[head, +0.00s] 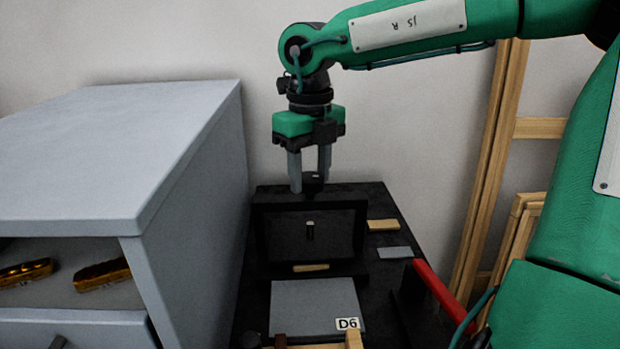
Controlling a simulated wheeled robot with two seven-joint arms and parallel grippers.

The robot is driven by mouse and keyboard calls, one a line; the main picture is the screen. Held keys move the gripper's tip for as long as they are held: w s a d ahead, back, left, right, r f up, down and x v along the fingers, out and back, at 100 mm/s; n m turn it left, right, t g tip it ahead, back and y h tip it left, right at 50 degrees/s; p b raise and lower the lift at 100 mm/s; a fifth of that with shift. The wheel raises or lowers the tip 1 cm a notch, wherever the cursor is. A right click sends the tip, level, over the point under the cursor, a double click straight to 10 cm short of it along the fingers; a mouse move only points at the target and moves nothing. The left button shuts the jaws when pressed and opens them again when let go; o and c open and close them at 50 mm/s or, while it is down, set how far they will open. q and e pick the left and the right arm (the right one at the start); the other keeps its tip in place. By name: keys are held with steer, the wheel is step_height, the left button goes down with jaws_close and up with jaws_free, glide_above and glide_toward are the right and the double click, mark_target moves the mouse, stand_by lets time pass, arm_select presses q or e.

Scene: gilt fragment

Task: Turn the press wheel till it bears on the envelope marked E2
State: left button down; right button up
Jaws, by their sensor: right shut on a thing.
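A black press (262,232) stands on the dark bench against the wall, with a short pale upright piece showing in its opening. My right gripper (311,183) points down at the top of the press, shut on a small dark part there, which I take to be the press wheel; the fingers hide much of it. No E2 mark is readable. My left gripper is out of view.
A grey cabinet (185,230) stands close on the left, with gold objects (102,274) on its shelf. A red bar (440,294) rises right of the grey piece. Yellow (383,225) and grey (394,253) slips lie right of the press. Wooden frames (490,170) lean at right.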

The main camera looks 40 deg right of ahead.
steer(key=m+b, duration=0.1)
steer(key=m, duration=0.2)
steer(key=m+b, duration=0.1)
steer(key=m, duration=0.2)
steer(key=shift+m, duration=0.3)
steer(key=m, duration=0.3)
steer(key=shift+m+b, duration=0.3)
steer(key=shift+b, duration=0.05)
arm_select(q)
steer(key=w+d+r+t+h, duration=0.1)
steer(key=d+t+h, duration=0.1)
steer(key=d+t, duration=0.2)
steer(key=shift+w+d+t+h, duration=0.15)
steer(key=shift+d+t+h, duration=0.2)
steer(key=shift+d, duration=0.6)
arm_select(e)
steer(key=shift+m, duration=2.5)
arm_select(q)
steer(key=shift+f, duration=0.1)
arm_select(e)
steer(key=o, duration=1)
